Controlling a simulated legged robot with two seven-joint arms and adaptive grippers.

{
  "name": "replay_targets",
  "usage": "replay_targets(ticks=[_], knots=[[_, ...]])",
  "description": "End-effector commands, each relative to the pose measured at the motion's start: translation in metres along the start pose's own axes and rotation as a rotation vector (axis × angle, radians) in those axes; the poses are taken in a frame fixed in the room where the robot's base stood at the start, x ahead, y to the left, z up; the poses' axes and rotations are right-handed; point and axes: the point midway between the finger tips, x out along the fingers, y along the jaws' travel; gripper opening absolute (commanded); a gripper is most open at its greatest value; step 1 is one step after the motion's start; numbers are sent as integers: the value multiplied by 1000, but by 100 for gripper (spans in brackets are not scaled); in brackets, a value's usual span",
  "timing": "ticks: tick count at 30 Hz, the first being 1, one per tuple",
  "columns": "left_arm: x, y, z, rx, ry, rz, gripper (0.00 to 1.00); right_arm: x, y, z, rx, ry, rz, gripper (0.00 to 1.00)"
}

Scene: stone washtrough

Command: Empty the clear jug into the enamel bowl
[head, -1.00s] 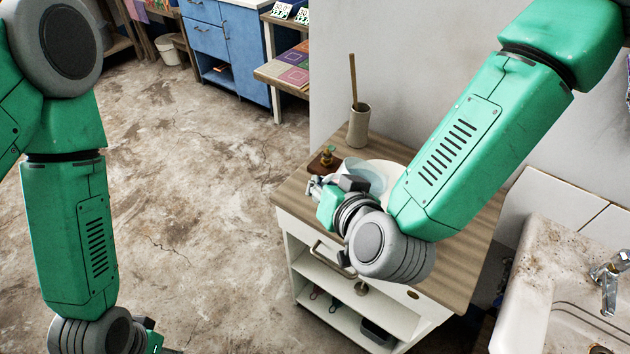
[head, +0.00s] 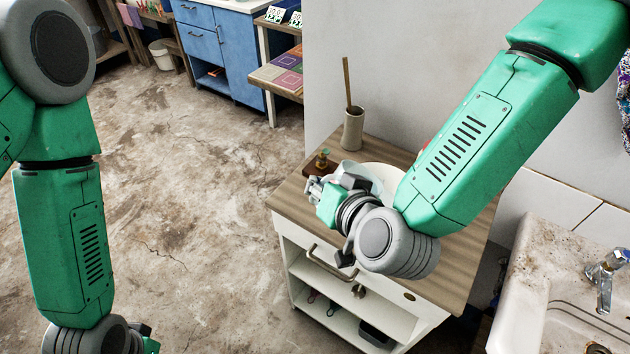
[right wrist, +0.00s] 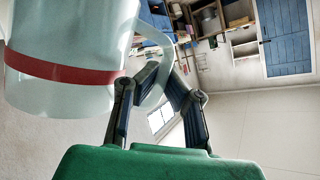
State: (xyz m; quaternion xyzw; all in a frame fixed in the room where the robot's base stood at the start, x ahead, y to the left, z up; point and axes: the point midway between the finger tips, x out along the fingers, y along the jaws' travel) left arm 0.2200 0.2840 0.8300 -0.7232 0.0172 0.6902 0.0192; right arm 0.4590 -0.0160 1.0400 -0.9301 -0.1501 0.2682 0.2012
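The clear jug (right wrist: 70,60), with a red band, fills the upper left of the right wrist view. Its curved handle (right wrist: 182,45) passes between the two fingers of my right gripper (right wrist: 163,78), which are closed in on it. In the head view, my right gripper (head: 345,186) is above the wooden cabinet top, and only a pale bluish part of the jug (head: 350,169) shows behind it. A white bowl (head: 388,176) sits on the cabinet top, partly hidden by my right gripper and forearm. Whether anything is in the bowl is hidden.
The wooden cabinet top (head: 290,207) also bears a beige holder with a stick (head: 352,130) and a small brass-coloured item on a dark board (head: 321,163). A stone sink (head: 535,255) with a tap stands at right. Open floor lies to the left.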

Motion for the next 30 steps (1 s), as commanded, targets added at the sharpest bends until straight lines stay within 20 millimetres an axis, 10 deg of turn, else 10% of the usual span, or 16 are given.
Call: replay_targets(ticks=[30], knots=[[0, 0, 0, 0, 0, 0, 57, -2, 3, -8, 80, -14, -34, 0]])
